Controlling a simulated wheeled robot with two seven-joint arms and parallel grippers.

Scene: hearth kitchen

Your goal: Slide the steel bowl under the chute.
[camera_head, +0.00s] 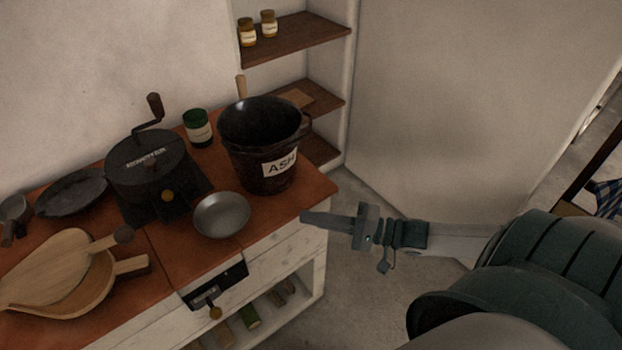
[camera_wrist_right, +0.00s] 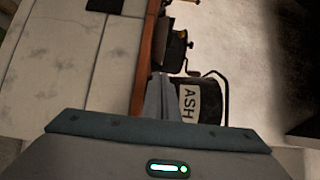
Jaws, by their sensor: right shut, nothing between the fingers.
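The steel bowl (camera_head: 222,215) is a shallow grey dish upright on the red-brown counter, near its front edge. The black grinder (camera_head: 148,165) with a crank handle stands behind and left of it. I cannot clearly make out the chute; a dark part of the grinder with a brass knob faces the bowl's side. My right gripper (camera_head: 318,219) is shut and empty, just off the counter's right end, to the right of the bowl and apart from it. In the right wrist view its fingers (camera_wrist_right: 160,100) overlap the bucket's side. My left gripper is not in view.
A black ash bucket (camera_head: 262,150) stands behind and right of the bowl, close to it. A green jar (camera_head: 197,128) is behind. The floor right of the counter is clear.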

